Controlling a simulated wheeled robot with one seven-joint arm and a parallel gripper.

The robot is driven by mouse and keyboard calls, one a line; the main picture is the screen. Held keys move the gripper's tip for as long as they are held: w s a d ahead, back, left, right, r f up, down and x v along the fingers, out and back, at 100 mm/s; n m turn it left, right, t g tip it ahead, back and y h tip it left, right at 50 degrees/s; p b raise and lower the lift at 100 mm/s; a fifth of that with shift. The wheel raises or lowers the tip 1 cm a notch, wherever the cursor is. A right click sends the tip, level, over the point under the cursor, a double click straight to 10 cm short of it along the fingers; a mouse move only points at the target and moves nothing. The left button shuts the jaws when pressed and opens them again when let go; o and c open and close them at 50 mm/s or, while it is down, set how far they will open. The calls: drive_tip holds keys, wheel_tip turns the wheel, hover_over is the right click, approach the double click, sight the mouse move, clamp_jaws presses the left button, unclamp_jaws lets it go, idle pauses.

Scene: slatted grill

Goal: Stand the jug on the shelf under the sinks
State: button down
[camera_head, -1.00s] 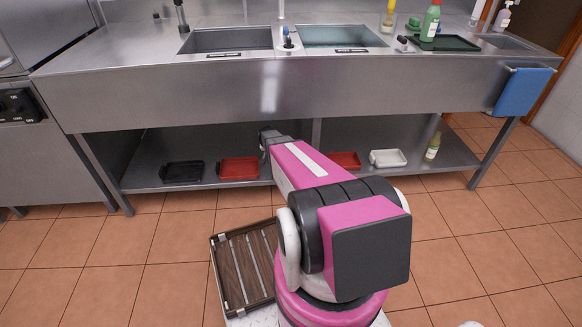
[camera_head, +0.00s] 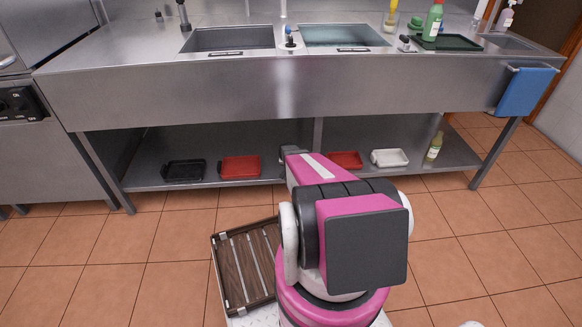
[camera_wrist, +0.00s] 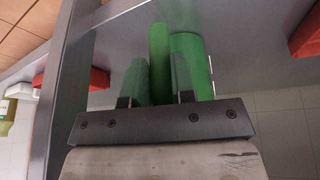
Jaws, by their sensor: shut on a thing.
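The green jug (camera_wrist: 188,55) is between the fingers of my gripper (camera_wrist: 157,95) in the wrist view, which appears turned upside down. My gripper is shut on it. The jug is hidden behind my arm in the head view. The shelf under the sinks (camera_head: 225,184) is a grey metal sheet, and it fills the upper part of the wrist view (camera_wrist: 240,25). The jug overlaps the shelf there; I cannot tell whether they touch. My arm reaches under the sink bench toward the middle of the shelf.
On the shelf stand a black tray (camera_head: 184,170), a red tray (camera_head: 240,167), another red tray (camera_head: 345,160), a white tray (camera_head: 389,158) and a yellow-green bottle (camera_head: 433,149). A bench leg (camera_head: 317,134) stands mid-shelf. A brown slatted tray (camera_head: 240,262) lies beside my arm.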

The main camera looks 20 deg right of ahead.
drive_tip(key=c, duration=0.9)
unclamp_jaws()
drive_tip(key=shift+c, duration=0.2)
drive_tip(key=v, duration=1.3)
drive_tip(key=s+a+r+n+g+y, duration=0.2)
drive_tip(key=s+a+r+n, duration=0.4)
drive_tip(key=s+a+r, duration=1)
drive_tip(key=s+a+g, duration=0.1)
drive_tip(key=s+a, duration=0.1)
drive_tip(key=s, duration=0.1)
drive_tip(key=shift+s+a+g+y, duration=0.2)
drive_tip(key=shift+s+g+y, duration=0.1)
drive_tip(key=shift+s+y, duration=0.1)
